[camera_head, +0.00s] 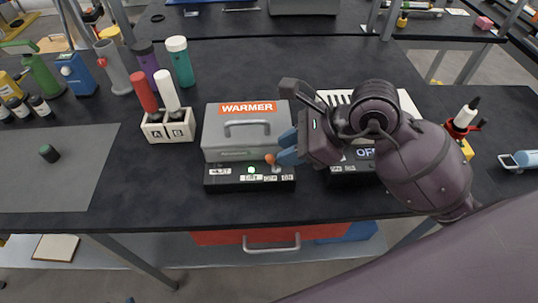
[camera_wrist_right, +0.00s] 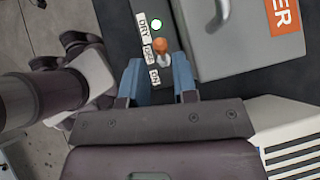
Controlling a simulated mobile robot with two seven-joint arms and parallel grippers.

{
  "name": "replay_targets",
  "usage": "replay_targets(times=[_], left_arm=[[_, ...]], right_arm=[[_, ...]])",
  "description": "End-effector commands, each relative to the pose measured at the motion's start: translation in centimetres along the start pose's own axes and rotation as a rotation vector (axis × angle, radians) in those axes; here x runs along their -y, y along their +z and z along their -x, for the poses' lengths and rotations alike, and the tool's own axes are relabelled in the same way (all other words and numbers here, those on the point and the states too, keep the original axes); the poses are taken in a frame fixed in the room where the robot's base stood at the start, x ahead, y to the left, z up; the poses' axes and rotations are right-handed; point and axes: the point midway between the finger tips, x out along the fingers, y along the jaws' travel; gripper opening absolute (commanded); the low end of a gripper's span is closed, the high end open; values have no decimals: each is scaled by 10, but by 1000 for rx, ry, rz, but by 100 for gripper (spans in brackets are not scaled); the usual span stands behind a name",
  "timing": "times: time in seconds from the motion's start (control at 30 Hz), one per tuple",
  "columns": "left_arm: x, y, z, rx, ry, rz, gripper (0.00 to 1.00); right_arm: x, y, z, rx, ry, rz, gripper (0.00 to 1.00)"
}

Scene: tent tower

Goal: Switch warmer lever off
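The warmer (camera_head: 222,140) is a grey lidded box with an orange WARMER label on a black control base (camera_head: 215,184). Its light (camera_head: 251,170) glows green. The warmer lever (camera_head: 270,158) has an orange tip and stands by the OFF and ON labels; its exact setting is hard to tell. In the right wrist view the lever (camera_wrist_right: 161,47) shows between the blue fingertips of my right gripper (camera_wrist_right: 159,62), which are apart, with gaps on both sides. My right gripper (camera_head: 288,152) reaches in from the right in the head view. My left gripper is not in view.
A second device with an OFF label (camera_head: 365,153) stands right of the warmer, partly hidden by my right arm. A rack (camera_head: 168,131) marked A and B holds red and white tubes at left. A grey mat (camera_head: 60,185) lies at far left. A red drawer (camera_head: 215,238) is below.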

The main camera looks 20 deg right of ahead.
Motion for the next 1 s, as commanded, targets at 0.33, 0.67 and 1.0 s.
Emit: replay_targets(times=[0.33, 0.67, 1.0], left_arm=[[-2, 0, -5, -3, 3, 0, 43], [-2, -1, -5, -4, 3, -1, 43], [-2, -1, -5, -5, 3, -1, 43]], right_arm=[[0, 0, -46, 2, 1, -3, 27], [0, 0, -52, 1, -1, 0, 27], [0, 0, -52, 1, 0, -1, 0]])
